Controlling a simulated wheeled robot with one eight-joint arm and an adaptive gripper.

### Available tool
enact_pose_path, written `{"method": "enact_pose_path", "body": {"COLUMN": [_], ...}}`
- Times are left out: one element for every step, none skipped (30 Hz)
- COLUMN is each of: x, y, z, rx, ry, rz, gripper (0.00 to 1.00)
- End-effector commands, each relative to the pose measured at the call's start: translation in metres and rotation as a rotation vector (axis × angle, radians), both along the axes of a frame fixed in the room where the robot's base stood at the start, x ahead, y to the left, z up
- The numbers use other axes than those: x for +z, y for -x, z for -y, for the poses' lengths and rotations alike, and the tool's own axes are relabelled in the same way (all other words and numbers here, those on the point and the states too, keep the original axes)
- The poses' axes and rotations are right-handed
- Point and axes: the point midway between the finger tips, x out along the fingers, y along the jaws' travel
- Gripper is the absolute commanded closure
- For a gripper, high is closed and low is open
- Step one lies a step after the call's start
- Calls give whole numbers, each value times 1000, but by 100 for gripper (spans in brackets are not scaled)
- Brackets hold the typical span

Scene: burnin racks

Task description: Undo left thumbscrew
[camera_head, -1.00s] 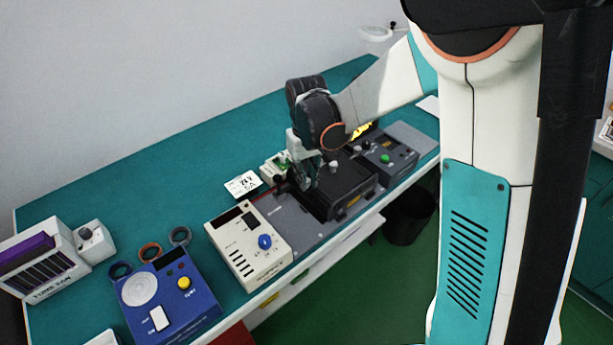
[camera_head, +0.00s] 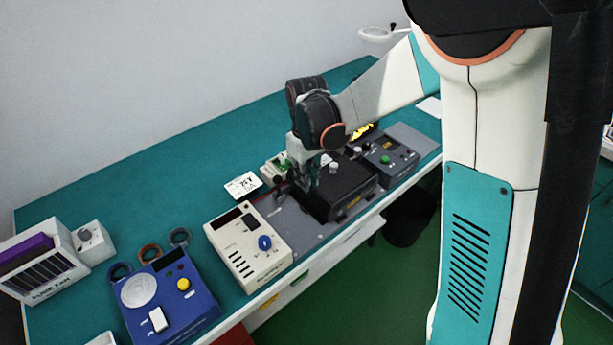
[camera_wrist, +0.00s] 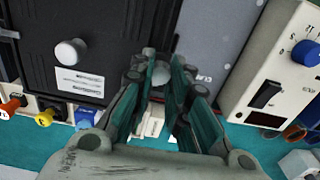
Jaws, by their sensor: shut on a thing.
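My gripper (camera_head: 303,187) reaches down at the left end of the black box (camera_head: 350,188) on the bench. In the wrist view its two fingers (camera_wrist: 159,88) are closed in on a small round grey thumbscrew (camera_wrist: 160,73) beside the box's edge. The thumbscrew is partly hidden by the fingers, so its turn or height cannot be told. A pale round knob (camera_wrist: 70,52) stands on the box above a white label; it also shows in the head view (camera_head: 333,168).
A cream unit with a blue knob (camera_head: 250,247) stands left of the black box, past a grey plate (camera_head: 292,224). A grey unit with a green button (camera_head: 387,160) is to the right. A blue unit (camera_head: 168,295) is farther left.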

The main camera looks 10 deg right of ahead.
Motion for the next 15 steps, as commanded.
{"method": "enact_pose_path", "body": {"x": [0,0,0,0,0,0,0,0,0,0,0,0,0,0,0], "y": [0,0,0,0,0,0,0,0,0,0,0,0,0,0,0], "z": [0,0,0,0,0,0,0,0,0,0,0,0,0,0,0], "rx": [0,0,0,0,0,0,0,-1,-1,-1,-1,-1,-1,-1,-1], "ry": [0,0,0,0,0,0,-1,-1,0,0,0,0,0,0,0], "rz": [1,1,1,1,1,1,1,1,0,0,0,0,0,0,0], "gripper": [100,100,82,75,68,62,62,62,62,62,62,62,62,62,62]}}
